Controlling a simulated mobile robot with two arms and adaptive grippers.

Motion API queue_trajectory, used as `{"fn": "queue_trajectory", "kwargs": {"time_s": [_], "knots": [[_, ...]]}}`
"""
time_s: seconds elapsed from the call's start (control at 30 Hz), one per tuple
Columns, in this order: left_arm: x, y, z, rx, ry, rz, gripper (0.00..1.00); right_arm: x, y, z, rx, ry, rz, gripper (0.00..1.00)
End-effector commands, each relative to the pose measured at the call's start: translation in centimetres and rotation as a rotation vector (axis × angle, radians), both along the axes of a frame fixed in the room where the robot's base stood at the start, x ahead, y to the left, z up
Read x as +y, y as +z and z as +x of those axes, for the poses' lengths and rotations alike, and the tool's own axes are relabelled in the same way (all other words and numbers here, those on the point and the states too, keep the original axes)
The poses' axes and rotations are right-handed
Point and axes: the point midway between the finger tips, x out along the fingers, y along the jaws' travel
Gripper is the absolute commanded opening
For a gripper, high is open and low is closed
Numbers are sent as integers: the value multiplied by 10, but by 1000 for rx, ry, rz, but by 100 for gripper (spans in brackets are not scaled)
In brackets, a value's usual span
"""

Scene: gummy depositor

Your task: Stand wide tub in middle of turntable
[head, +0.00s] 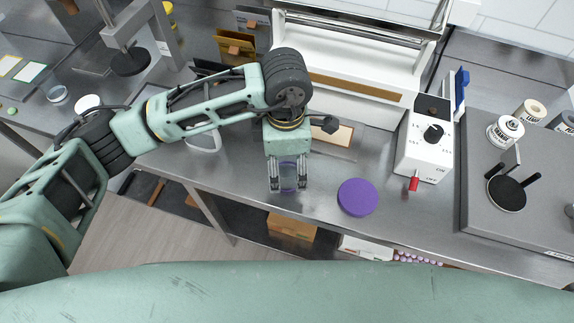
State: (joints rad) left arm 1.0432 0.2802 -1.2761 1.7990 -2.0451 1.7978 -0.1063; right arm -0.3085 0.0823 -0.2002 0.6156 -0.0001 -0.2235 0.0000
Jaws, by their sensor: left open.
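A flat purple round disc (357,197), which looks like the turntable, lies on the steel bench near its front edge. Its top is bare. My left gripper (288,188) points down over the bench front, left of the purple disc, with its fingers apart. A small see-through, purplish tub-like thing (288,176) shows between the fingers; whether they touch it, and whether it is the wide tub, I cannot tell. A small clear round container (57,95) stands at the far left of the bench. My right gripper is out of view.
A white control box (425,145) with a black knob and red lever stands right of the purple disc. A white machine (350,65) stands behind. A grey unit (520,190) with a black round plate fills the right. Bare steel lies between gripper and disc.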

Motion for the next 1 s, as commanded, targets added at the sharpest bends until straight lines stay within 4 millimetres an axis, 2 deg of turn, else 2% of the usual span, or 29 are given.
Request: {"fn": "queue_trajectory", "kwargs": {"time_s": [0.03, 0.07, 0.23, 0.5, 1.0], "knots": [[-1, -4, -3, 7, 2, 0, 77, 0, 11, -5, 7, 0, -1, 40], [-2, -9, -3, 6, 2, 1, 77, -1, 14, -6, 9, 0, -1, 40], [-2, -31, -2, 3, 2, -1, 77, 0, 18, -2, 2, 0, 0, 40], [-2, -35, -1, 0, 0, -1, 77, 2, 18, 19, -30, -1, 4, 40], [-2, -34, -1, 0, 1, -1, 33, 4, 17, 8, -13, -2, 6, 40]]}}
